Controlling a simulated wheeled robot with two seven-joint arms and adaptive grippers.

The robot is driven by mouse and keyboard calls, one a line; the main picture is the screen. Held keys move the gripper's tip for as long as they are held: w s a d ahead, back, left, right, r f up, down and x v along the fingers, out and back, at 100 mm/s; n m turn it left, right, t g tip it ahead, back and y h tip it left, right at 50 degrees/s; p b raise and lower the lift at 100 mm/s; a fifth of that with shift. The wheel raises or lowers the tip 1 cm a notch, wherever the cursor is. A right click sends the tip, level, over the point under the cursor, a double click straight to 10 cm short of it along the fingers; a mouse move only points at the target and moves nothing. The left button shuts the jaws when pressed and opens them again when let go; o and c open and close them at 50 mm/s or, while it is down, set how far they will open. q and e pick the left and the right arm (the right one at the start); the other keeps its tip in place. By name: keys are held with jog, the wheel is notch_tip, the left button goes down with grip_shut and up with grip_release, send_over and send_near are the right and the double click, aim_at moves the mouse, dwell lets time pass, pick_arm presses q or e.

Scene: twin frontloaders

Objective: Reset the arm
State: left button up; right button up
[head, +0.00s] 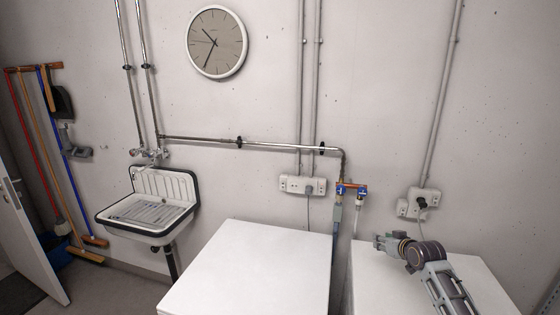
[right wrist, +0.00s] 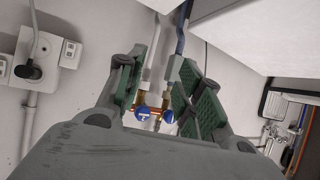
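My right arm (head: 444,285) reaches in from the lower right in the head view. My right gripper (head: 381,242) is over the back left part of the right white machine (head: 375,285), pointing left. In the right wrist view its two green-padded fingers (right wrist: 162,92) stand apart with nothing between them. The blue-handled valves (right wrist: 155,115) on the wall show behind that gap. My left gripper is not in view.
The left white machine (head: 255,260) has a clear top. A wall sink (head: 150,208) hangs at the left, with brooms (head: 38,150) beyond it. A socket box (head: 425,198) and the valves (head: 350,189) are on the wall behind the right machine.

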jog(key=s+a+f+g, duration=0.1)
jog(key=s+a+f, duration=0.2)
jog(key=s, duration=0.3)
jog(key=s+a+f+n+g, duration=0.1)
jog(key=s+a+f, duration=0.3)
jog(key=s+f, duration=0.1)
jog(key=s+a+f+g, duration=0.2)
jog(key=s+a+f, duration=0.2)
jog(key=s, duration=0.3)
jog(key=shift+a+n, duration=0.2)
jog(key=shift+n, duration=0.1)
jog(key=s+a+g, duration=0.2)
jog(key=s, duration=1)
jog(key=s+a+g, duration=0.2)
jog(key=s, duration=1)
notch_tip(320, 180, down, 33)
jog(key=s+g, duration=0.1)
jog(key=s, duration=0.1)
jog(key=s+d+f+g, duration=0.1)
jog(key=s+d+f, duration=0.1)
jog(key=s+f, duration=0.8)
jog(key=s+d+f, duration=0.2)
jog(key=s+f, duration=0.8)
jog(key=s, duration=0.2)
jog(key=shift+s+f+g+h, duration=0.3)
jog(key=shift+f+g+h, duration=0.1)
